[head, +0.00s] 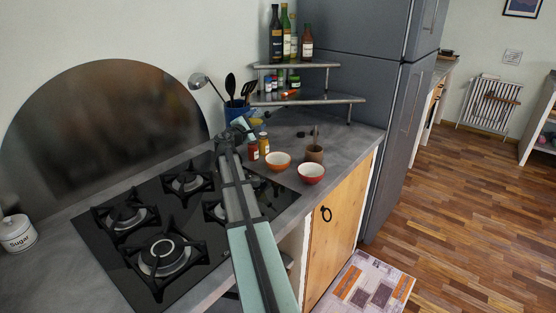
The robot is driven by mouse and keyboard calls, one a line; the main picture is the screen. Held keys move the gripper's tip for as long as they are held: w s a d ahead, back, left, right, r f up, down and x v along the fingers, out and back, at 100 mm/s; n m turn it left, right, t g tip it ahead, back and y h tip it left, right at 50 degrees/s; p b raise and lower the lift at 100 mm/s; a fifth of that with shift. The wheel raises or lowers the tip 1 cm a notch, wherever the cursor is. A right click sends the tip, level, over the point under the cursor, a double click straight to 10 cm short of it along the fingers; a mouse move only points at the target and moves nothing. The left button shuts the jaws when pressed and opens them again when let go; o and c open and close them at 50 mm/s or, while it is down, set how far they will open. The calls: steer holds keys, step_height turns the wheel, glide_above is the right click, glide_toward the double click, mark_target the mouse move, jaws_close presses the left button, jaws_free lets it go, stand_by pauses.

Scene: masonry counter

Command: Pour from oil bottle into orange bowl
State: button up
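Three tall bottles stand on the top tier of a corner shelf: a dark one at left, a greenish-yellow one that looks like the oil bottle (286,38), and a reddish-brown one at right. The orange bowl (277,162) sits upright on the grey counter, below the shelf and beside a redder bowl. Its inside is pale, and no contents can be made out. My arm reaches from the bottom of the head view to my gripper (246,132), near two small bottles, left of the orange bowl and well below the oil bottle. The fingers are small and partly hidden.
The red bowl (311,174) is near the counter's front edge. A brown mortar-like cup (315,153) stands behind it. Small red sauce bottles (253,149) stand left of the bowls. A blue utensil holder (236,110) is behind. The gas hob (160,285) fills the left counter; the fridge (385,120) bounds the right.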

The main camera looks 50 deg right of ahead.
steer(key=shift+w+a+f+m, duration=0.1)
steer(key=shift+w+f+m, duration=0.25)
steer(key=shift+f+m, duration=0.3)
stand_by(1.4)
steer(key=shift+w+r+m, duration=0.25)
steer(key=shift+w+m, duration=0.1)
steer(key=shift+m, duration=0.6)
stand_by(1.5)
steer(key=shift+w+r+m+p, duration=0.1)
steer(key=shift+r+m+p, duration=0.15)
steer(key=shift+m, duration=0.65)
stand_by(1.6)
steer(key=shift+a+f+m+g, duration=0.1)
steer(key=shift+f+m+g, duration=0.2)
stand_by(0.7)
